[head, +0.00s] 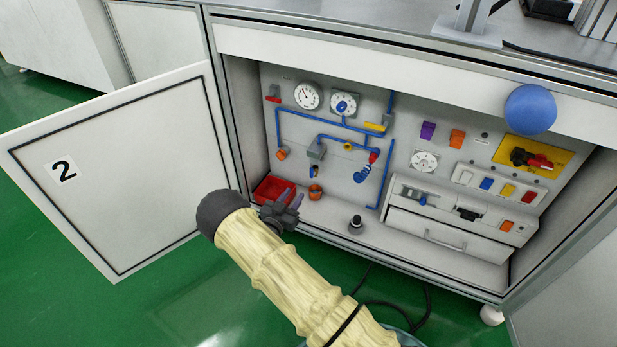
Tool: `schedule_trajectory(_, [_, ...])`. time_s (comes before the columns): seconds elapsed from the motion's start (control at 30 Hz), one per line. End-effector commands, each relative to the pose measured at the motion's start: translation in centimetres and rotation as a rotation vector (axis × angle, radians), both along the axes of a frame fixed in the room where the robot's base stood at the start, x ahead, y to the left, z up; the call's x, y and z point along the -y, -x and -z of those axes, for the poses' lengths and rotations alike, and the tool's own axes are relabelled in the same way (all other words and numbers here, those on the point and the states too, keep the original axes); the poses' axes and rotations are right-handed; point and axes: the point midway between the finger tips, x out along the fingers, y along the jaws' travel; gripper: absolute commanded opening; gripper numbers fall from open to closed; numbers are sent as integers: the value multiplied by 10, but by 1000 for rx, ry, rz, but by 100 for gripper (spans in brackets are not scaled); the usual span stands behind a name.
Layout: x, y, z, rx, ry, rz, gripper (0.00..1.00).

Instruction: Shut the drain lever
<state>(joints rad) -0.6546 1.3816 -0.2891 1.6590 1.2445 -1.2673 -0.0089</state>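The open cabinet holds a back panel (338,168) with blue pipes and several small handles. A yellow lever (375,127) lies nearly level at the right end of the upper pipe. A small red handle (273,98) is at the upper left, an orange knob (281,154) at the lower left, and an orange fitting (315,191) low in the middle. No label shows which one is the drain lever. My gripper (291,199) is at the cabinet's lower front, beside a red tray (262,190). Its two fingers look apart, with nothing seen between them.
A white door (115,170) marked 2 stands open at the left. A dark-topped knob (355,222) stands on the cabinet floor. A drawer unit (445,237) and a red switch on a yellow plate (540,160) are at the right. A blue ball (530,108) is at the upper right.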

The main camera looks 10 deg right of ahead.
Motion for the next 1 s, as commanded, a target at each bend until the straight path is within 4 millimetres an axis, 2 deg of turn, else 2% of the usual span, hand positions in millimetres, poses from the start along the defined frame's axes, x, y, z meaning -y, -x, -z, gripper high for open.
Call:
schedule_trajectory(0.6, [64, -87, 3, 3, -1, 2, 35])
schedule_trajectory(0.8, [71, -98, 0, 1, 0, -1, 35])
schedule_trajectory(1.0, [72, -99, -1, 0, 0, -1, 35])
